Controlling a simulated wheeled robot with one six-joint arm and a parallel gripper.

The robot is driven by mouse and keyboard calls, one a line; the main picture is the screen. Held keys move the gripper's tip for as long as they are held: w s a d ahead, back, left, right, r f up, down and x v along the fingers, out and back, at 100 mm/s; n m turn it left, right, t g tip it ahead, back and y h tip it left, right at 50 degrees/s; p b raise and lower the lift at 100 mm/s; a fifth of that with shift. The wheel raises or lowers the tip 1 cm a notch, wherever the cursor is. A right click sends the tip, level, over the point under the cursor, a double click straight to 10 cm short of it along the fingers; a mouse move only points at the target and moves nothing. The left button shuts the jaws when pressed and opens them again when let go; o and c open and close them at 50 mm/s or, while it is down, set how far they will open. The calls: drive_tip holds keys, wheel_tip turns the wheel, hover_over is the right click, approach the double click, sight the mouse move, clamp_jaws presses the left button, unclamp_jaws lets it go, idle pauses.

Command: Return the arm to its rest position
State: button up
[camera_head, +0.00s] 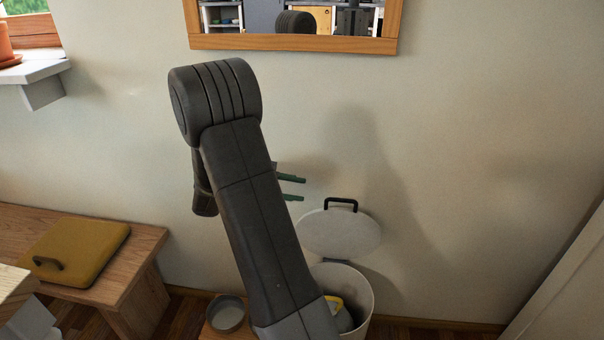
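My arm (250,200) rises from the lower middle and bends at a dark grey elbow in front of the wall. My gripper (303,189) shows partly behind the arm, its two greenish fingers pointing right. The fingers are apart, with only wall visible between them. The base of the gripper is hidden by my arm. The fingers appear a little above and left of the raised round lid of a white bin.
The white bin (361,290) stands open, its lid (340,236) upright; something yellow and grey lies inside. A grey round dish (228,314) is beside it. A wooden bench (136,256) holds a yellow board (80,249). A wood-framed mirror (290,42) hangs above. Wall space at right is clear.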

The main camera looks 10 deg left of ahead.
sight(338, 200)
drive_tip(key=b+x, duration=0.3)
drive_tip(key=x, duration=1.1)
drive_tip(key=shift+s+f, duration=0.1)
drive_tip(key=shift+s, duration=0.05)
drive_tip(key=shift+s+a+b, duration=0.15)
drive_tip(key=shift+s+b, duration=0.15)
drive_tip(key=shift+b, duration=0.2)
drive_tip(key=shift+s, duration=0.35)
